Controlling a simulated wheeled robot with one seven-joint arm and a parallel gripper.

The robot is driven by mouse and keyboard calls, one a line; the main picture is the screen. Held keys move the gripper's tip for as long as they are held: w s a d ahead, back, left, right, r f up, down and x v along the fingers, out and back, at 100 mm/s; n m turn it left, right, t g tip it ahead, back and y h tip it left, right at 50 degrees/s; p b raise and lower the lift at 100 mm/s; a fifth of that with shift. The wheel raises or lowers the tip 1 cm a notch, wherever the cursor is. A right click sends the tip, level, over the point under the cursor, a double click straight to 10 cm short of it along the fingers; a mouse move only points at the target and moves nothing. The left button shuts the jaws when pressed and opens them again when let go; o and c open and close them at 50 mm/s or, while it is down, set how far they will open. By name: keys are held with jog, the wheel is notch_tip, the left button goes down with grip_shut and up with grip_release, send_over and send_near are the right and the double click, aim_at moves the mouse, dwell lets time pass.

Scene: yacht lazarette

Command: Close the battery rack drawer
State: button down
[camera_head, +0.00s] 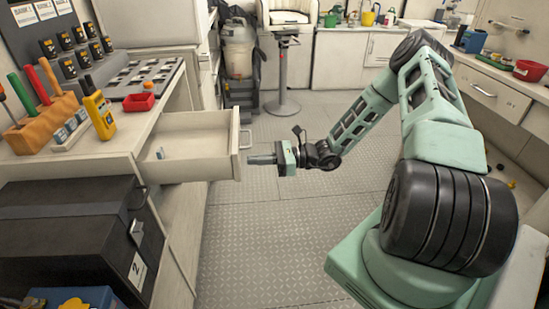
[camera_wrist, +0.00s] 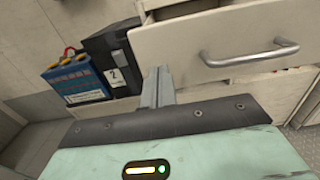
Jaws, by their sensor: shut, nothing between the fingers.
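A cream drawer (camera_head: 236,152) is pulled out from under the left counter, with a small grey item (camera_head: 160,153) inside near its left end. Its front has a metal bar handle (camera_head: 246,138); in the wrist view the front (camera_wrist: 190,38) and the handle (camera_wrist: 250,54) show close ahead. My gripper (camera_head: 250,160) is shut and empty, its fingers pointing at the drawer front, below the handle in the head view. In the wrist view the fingertips (camera_wrist: 158,72) are near the front's lower left part; I cannot tell whether they touch it.
A black case (camera_head: 70,230) marked 2 stands below left of the drawer; a blue battery (camera_wrist: 75,78) stands beside it. The counter above holds a tool block (camera_head: 42,122), a yellow meter (camera_head: 100,115) and a red bin (camera_head: 139,102). The floor (camera_head: 270,215) around the gripper is clear.

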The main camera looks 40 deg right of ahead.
aim_at(153, 165)
jog(key=shift+x, duration=0.95)
jog(key=p+x, duration=0.2)
jog(key=x, duration=2.5)
jog(key=shift+w, duration=0.15)
jog(key=shift+a, duration=0.15)
jog(key=shift+w+a+r, duration=0.1)
jog(key=shift+r, duration=0.05)
